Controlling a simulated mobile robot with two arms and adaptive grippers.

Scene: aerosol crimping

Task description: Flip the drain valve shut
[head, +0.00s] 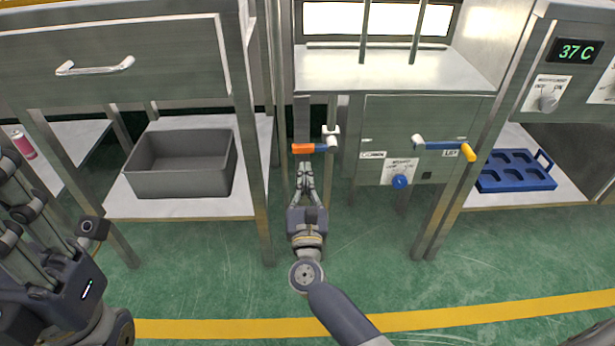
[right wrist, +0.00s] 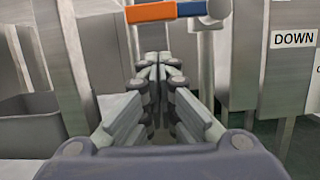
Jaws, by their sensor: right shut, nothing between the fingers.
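A lever with a blue handle and orange end (head: 303,148) sticks out level to the left from a white fitting on a thin upright pipe, left of the steel cabinet. It looks like the drain valve handle. It also shows in the right wrist view (right wrist: 152,13), at the top. My right gripper (head: 305,167) is shut and empty, its fingertips just below and in front of the handle. In the right wrist view its closed fingers (right wrist: 160,62) point towards the pipe below the handle; contact cannot be made out. My left gripper (head: 22,195) is at the left edge, its fingertips partly cut off.
A second blue lever with a yellow end (head: 468,152) and a blue knob (head: 400,182) are on the cabinet front (head: 430,108). A grey bin (head: 180,184) stands on the left shelf, a blue tray (head: 517,183) on the right one. The green floor in front is clear.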

